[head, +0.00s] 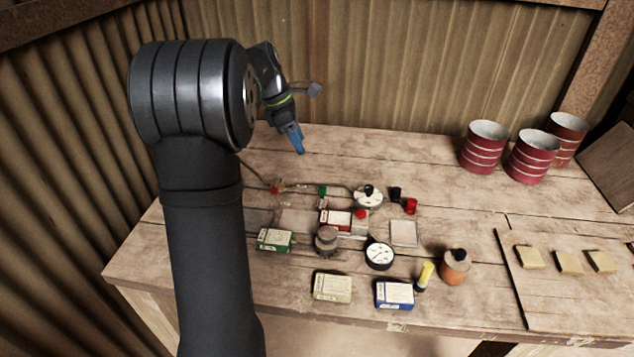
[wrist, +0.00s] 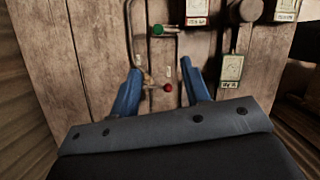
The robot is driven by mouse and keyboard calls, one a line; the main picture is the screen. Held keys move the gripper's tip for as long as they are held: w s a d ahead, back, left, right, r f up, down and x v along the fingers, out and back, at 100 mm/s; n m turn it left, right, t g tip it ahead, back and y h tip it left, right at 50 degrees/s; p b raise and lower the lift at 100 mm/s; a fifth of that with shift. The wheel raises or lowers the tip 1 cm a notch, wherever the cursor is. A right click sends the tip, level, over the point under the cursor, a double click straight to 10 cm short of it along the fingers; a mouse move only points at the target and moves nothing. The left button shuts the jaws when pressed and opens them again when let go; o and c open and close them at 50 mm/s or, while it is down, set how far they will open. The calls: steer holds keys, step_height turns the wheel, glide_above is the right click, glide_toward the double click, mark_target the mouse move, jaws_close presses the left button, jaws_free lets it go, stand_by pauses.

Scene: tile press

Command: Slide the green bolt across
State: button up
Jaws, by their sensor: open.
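The green bolt (head: 322,192) is a small green piece by a thin metal rod on the table, left of the round white dial. In the wrist view its green knob (wrist: 157,30) shows at the top, beyond my fingertips, with a short bar to its right. My gripper (head: 298,150) is open and empty, above the back of the table and apart from the bolt. In the wrist view my two blue fingers (wrist: 160,67) are spread, with a red knob (wrist: 168,88) seen between them. I cannot tell how far the bolt is slid.
The round dial (head: 368,196), a black gauge (head: 380,256) and several small boxes crowd the middle and front. An orange jar (head: 455,267) stands front right. Red striped cans (head: 483,147) stand at the back right. The corrugated wall (head: 370,65) closes the back.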

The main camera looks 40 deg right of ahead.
glide_toward(322, 187)
steer(key=x, duration=0.8)
steer(key=shift+s+f, duration=0.15)
steer(key=shift+f, duration=0.15)
jaws_close()
